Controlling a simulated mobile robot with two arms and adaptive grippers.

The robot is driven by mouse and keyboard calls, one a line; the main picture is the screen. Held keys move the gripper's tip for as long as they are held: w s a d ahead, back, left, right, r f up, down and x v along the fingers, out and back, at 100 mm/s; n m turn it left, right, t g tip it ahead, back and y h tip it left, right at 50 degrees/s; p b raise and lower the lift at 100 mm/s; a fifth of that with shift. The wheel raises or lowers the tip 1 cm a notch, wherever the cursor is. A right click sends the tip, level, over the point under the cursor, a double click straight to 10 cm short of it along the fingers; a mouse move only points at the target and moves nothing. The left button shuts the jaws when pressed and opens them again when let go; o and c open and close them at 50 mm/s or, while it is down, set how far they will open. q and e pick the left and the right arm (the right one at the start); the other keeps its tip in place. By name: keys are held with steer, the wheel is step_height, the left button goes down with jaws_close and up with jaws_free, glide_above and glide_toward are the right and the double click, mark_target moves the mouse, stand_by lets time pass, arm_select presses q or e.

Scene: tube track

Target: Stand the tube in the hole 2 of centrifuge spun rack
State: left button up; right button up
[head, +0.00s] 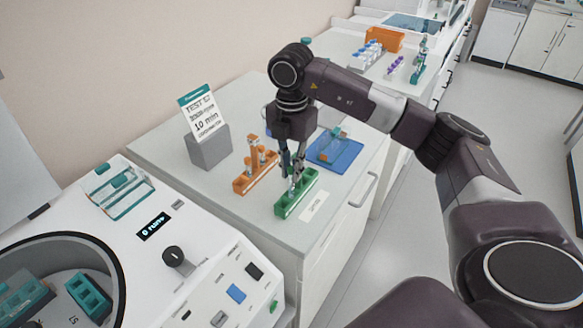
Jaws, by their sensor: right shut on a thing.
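My right gripper (293,176) points down over the green rack (309,188) on the white bench and is shut on a tube. The tube is mostly hidden by the fingers and too small to make out clearly. The fingertips are close above the rack's left-middle part. I cannot tell whether the tube's lower end is inside a hole, or which hole it is over. A white label card (314,206) lies in front of the green rack; its writing is too small to read surely. My left gripper is not in view.
An orange rack (242,186) with several tubes stands left of the green rack. A blue mat (345,155) lies behind right. A grey block (209,148) with a sign stands at the back left. The centrifuge (141,262) fills the lower left.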

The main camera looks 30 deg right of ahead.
steer(key=o, duration=0.9)
step_height(320, 180, up, 12)
steer(key=shift+r, duration=0.1)
stand_by(0.5)
stand_by(0.8)
